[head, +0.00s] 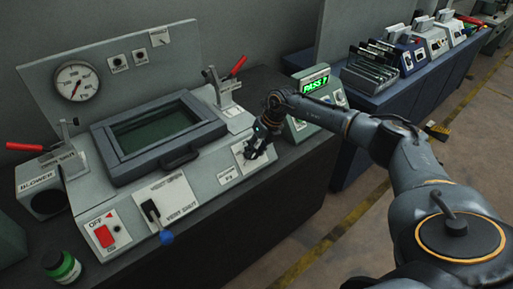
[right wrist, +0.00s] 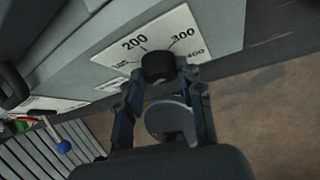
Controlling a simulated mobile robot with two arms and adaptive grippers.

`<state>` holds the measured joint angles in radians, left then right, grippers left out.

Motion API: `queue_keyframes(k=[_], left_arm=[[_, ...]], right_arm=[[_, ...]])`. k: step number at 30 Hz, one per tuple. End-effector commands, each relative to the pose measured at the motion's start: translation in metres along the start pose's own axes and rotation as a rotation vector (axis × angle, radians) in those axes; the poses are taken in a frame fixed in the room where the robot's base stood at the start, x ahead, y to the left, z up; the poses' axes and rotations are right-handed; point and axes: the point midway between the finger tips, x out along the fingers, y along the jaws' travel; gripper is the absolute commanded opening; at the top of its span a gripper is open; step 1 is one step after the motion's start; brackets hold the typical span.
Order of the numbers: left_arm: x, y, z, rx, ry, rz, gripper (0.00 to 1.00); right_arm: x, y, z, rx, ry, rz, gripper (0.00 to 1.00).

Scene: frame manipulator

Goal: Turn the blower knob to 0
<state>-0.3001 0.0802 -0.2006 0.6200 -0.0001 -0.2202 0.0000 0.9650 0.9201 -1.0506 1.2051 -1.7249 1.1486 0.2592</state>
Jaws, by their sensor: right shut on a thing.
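My right gripper (head: 258,148) is at the front right of the grey machine panel. In the right wrist view my right gripper (right wrist: 160,78) is shut on a round black knob (right wrist: 158,66), with one finger on each side. The knob stands on a white dial plate (right wrist: 178,35) marked 200, 300 and 400, with more numbers partly hidden on the left. The dial plate also shows in the head view (head: 239,151), mostly behind the gripper. The knob's pointer and the 0 mark cannot be made out. My left gripper is not in view.
The machine (head: 190,178) has a framed window, a pressure gauge (head: 76,82), red-handled clamps, a red OFF switch (head: 104,236) and a blue-tipped lever (head: 166,237). A box at left (head: 42,182) is labelled blower. A green PASS display (head: 315,84) stands close behind my gripper.

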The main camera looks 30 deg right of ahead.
Motion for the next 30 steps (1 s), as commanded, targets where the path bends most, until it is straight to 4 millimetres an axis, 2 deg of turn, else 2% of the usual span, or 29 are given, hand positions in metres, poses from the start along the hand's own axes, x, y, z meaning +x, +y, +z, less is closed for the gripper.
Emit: queue_keyframes(k=[21,22,25,30], left_arm=[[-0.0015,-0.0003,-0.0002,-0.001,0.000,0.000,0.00],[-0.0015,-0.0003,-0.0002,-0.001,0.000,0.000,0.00],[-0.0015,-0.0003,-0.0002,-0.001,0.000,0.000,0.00],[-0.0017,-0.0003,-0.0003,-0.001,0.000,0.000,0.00]], right_arm=[[0.0038,0.0010,-0.0044,-0.065,0.015,-0.050,0.06],[0.0039,0.0010,-0.0044,-0.065,0.015,-0.050,0.39],[0.0036,0.0010,-0.0041,-0.064,0.014,-0.049,0.60],[0.0021,0.0012,-0.0024,-0.063,0.010,-0.049,0.60]])
